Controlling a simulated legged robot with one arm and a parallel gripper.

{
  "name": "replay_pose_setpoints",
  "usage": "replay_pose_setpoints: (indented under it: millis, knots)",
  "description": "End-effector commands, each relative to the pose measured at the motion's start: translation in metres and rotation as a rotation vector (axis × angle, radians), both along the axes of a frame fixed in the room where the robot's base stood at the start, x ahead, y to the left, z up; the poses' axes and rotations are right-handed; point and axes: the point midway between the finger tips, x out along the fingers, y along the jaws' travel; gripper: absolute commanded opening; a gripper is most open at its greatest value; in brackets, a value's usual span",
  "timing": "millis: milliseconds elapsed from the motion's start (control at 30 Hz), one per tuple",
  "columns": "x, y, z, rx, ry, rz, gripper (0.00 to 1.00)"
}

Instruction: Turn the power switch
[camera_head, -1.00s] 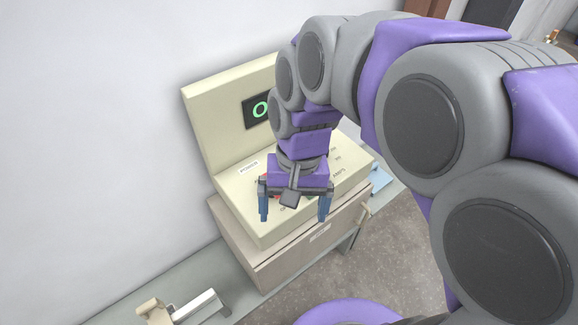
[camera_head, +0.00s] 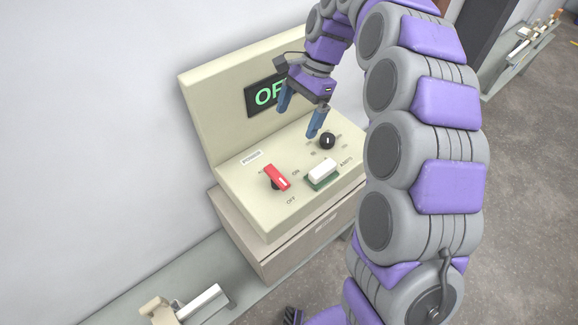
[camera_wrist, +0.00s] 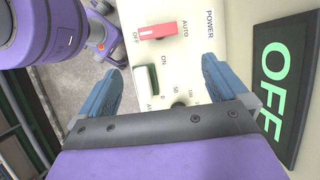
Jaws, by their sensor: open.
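The power switch is a red lever (camera_head: 277,177) on the left of a cream control panel (camera_head: 240,190). Its lever slants between the labels ON and OFF in the head view. In the wrist view the red switch (camera_wrist: 157,31) lies beside the words POWER, AUTO and OFF. My gripper (camera_head: 299,118) is open and empty, its blue fingers above the panel, near the black knob and to the upper right of the switch. It does not touch the switch. The display (camera_head: 262,93) on the upright back panel reads OFF, partly hidden by my gripper in the head view.
A black knob (camera_head: 327,141) and a white rocker on a green base (camera_head: 321,172) sit to the right of the switch. A cream bracketed part (camera_head: 155,309) lies on the ledge at lower left. A wall stands behind the panel.

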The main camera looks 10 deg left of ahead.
Motion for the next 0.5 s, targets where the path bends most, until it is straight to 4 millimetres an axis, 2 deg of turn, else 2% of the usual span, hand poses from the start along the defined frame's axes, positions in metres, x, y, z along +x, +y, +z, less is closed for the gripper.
replay_pose_setpoints:
  millis: [167,500]
  knots:
    - [-0.003,0.002,-0.012,0.000,0.003,-0.004,1.00]
    - [-0.021,0.021,-0.071,-0.006,0.006,0.000,1.00]
